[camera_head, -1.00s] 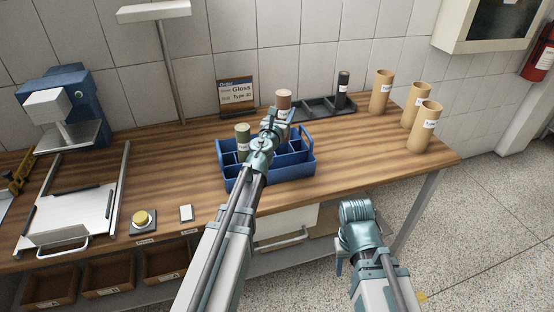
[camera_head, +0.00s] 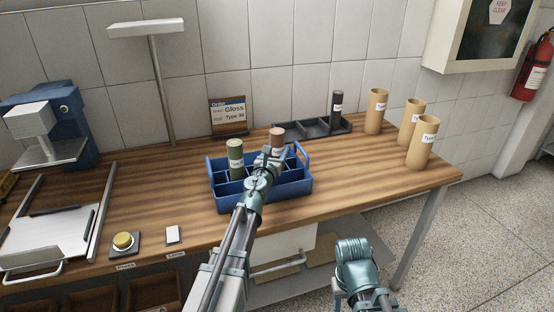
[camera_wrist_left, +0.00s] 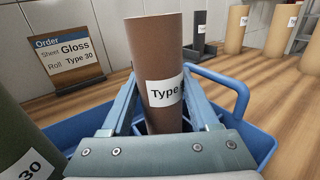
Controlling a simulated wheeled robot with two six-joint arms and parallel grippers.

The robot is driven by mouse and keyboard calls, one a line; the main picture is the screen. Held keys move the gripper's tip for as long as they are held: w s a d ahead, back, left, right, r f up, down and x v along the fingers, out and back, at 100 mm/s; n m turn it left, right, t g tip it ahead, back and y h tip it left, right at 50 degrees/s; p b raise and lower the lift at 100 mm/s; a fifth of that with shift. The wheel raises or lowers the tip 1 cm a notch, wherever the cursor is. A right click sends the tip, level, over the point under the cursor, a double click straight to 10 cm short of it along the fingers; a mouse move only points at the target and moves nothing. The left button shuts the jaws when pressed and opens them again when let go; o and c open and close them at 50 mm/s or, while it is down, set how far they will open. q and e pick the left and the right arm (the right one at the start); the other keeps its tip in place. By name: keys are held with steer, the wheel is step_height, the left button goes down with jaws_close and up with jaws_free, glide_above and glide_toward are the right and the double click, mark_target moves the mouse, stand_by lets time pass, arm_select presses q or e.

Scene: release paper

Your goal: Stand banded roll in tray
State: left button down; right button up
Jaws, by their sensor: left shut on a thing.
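My left gripper (camera_head: 266,160) is shut on a brown roll (camera_head: 277,138) with a white "Type" label; its number is cut off in the left wrist view (camera_wrist_left: 158,60). The roll is upright over or in the right part of the blue divided tray (camera_head: 263,202); I cannot tell whether its base touches the bottom. A green roll (camera_head: 235,158) stands in the tray's left part, and its label reads "30" in the left wrist view (camera_wrist_left: 22,140). My right gripper (camera_head: 355,262) is low at the front, away from the table; its fingers are hidden.
A dark tray (camera_head: 295,130) at the back holds a black roll (camera_head: 336,105); its left compartments look empty. Several tan tubes (camera_head: 423,145) stand at the right. An order sign (camera_head: 229,115) reads "Gloss", "Type 30". A yellow button (camera_head: 124,241) and white switch (camera_head: 173,235) are front left.

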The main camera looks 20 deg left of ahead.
arm_select(q)
steer(key=shift+f, duration=0.7)
arm_select(e)
steer(key=shift+f, duration=0.7)
arm_select(q)
steer(key=shift+f+b, duration=0.2)
steer(key=shift+b, duration=0.25)
steer(key=shift+c, duration=0.7)
jaws_free()
steer(key=shift+r, duration=0.1)
arm_select(e)
steer(key=shift+f, duration=0.15)
arm_select(q)
steer(key=shift+r, duration=0.15)
steer(key=shift+s, duration=0.2)
steer(key=s, duration=1.1)
steer(key=shift+s, duration=0.25)
